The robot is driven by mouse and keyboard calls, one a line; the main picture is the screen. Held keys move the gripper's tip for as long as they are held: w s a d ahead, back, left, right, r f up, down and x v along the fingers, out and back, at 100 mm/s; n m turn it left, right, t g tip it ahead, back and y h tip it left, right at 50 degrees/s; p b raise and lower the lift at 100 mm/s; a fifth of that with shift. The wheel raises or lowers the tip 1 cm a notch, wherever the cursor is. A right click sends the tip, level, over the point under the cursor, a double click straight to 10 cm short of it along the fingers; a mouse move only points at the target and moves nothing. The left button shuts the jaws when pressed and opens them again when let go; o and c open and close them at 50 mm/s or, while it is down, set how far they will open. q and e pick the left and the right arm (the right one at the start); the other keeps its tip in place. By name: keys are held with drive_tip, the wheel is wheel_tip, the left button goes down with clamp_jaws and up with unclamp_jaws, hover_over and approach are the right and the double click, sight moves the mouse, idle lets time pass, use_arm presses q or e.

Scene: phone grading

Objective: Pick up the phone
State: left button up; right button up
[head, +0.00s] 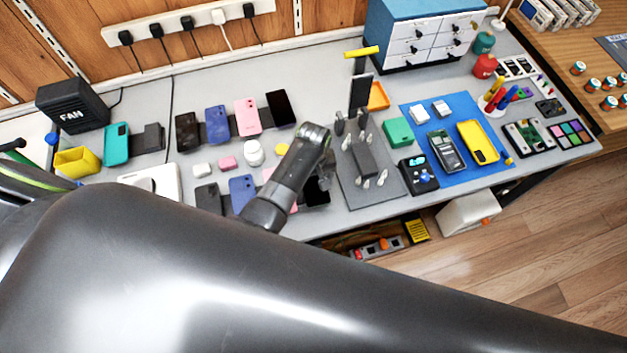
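Several phones are on the grey workbench. In the back row, a dark phone (187,131), a blue phone (217,124), a pink phone (247,117) and a black phone (280,108) lean on dark stands. In the front row, a dark grey phone (208,198) and a blue phone (242,189) lie left of my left arm. A pink one and a black one (318,193) are partly hidden by it. My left gripper (321,173) points down near this black phone. Its fingertips are too small and dark to read. My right gripper is not in view.
A grey fixture (363,158) with pale-tipped clamps stands right of my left gripper. A blue mat (478,178) holds more phones. A drawer cabinet (420,40) stands at the back.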

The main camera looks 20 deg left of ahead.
use_arm(q)
drive_tip(key=c, duration=0.8)
drive_tip(key=shift+r, duration=0.1)
